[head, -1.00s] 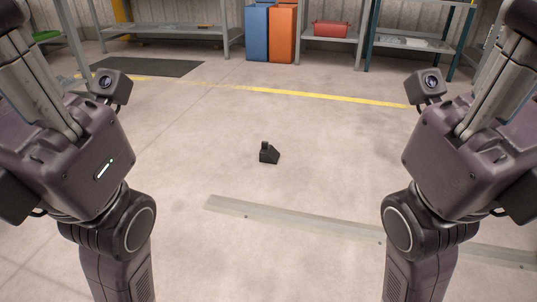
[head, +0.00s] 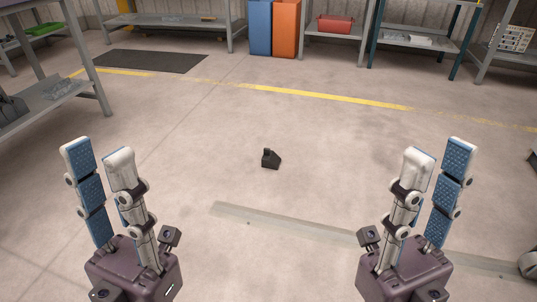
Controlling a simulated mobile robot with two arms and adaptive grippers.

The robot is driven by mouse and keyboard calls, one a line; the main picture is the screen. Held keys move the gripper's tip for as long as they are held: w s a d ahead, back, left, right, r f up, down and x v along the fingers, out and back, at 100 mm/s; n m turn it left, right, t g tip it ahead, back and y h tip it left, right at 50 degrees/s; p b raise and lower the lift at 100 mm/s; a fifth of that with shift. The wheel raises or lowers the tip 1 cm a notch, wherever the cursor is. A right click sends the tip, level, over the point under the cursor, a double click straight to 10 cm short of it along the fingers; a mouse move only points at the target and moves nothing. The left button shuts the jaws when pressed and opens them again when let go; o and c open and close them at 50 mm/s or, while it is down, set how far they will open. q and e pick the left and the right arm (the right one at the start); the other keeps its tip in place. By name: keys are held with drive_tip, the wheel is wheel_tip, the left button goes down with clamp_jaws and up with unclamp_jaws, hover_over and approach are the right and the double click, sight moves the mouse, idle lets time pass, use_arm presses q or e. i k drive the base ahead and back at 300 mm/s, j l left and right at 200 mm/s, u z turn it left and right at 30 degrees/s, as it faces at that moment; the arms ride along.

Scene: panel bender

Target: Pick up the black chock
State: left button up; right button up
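The black chock (head: 271,159) sits on the concrete floor near the middle of the head view. It is a small dark wedge with a raised knob on its upper left. My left gripper (head: 98,152) is at the lower left, fingers pointing up and away, spread apart and empty. My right gripper (head: 438,152) is at the lower right, also with fingers spread and empty. Both grippers are well apart from the chock, one to each side and nearer to me.
A flat grey strip (head: 300,228) lies on the floor nearer than the chock. A yellow line (head: 320,96) and a dark mat (head: 152,61) lie beyond. Shelves, a blue cabinet (head: 260,27), an orange cabinet (head: 285,28) and a red box (head: 334,24) stand at the back. The floor around the chock is clear.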

sight(270, 160)
drive_tip(key=i+l+u, duration=0.2)
drive_tip(key=i+l, duration=0.3)
drive_tip(key=i, duration=0.3)
drive_tip(key=i+l+u, duration=0.2)
drive_tip(key=i+l, duration=0.4)
drive_tip(key=i, duration=0.1)
